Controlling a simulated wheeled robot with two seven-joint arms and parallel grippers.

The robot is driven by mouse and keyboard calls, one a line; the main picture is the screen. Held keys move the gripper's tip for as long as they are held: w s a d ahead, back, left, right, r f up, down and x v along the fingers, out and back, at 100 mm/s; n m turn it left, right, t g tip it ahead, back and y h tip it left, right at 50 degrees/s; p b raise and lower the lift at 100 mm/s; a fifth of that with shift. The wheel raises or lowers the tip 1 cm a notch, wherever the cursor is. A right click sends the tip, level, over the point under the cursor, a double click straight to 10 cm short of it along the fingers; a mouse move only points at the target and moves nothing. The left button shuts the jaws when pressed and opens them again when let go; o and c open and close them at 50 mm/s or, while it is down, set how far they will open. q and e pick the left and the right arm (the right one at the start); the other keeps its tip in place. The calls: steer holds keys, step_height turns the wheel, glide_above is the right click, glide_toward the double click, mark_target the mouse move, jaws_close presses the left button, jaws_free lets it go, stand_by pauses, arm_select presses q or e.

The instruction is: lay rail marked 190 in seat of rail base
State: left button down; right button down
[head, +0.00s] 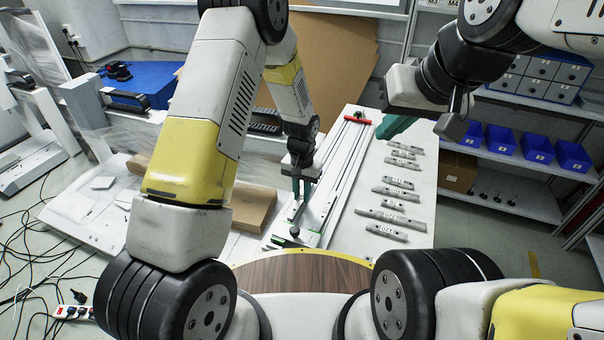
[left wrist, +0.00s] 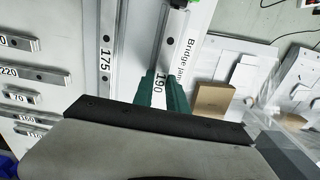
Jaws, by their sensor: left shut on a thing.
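The rail marked 190 (left wrist: 159,88) is a light metal bar. In the left wrist view its label shows between the green fingers of my left gripper (left wrist: 162,92), which is shut on it. In the head view this gripper (head: 296,190) points down over the near left part of the long rail base (head: 336,182) on the table.
A rail marked 175 (left wrist: 106,62) lies parallel beside the held one. Several loose marked rails (head: 396,194) lie on the right of the white table (head: 418,220). A cardboard box (head: 250,208) stands left of the base. Shelves with blue bins (head: 537,147) are at right.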

mark_target(302, 197)
arm_select(q)
steer(key=shift+f, duration=0.5)
steer(key=c, duration=1.3)
jaws_free()
steer(key=shift+o, duration=0.2)
step_height(302, 197, up, 8)
steer(key=shift+f, duration=0.1)
step_height(302, 197, up, 7)
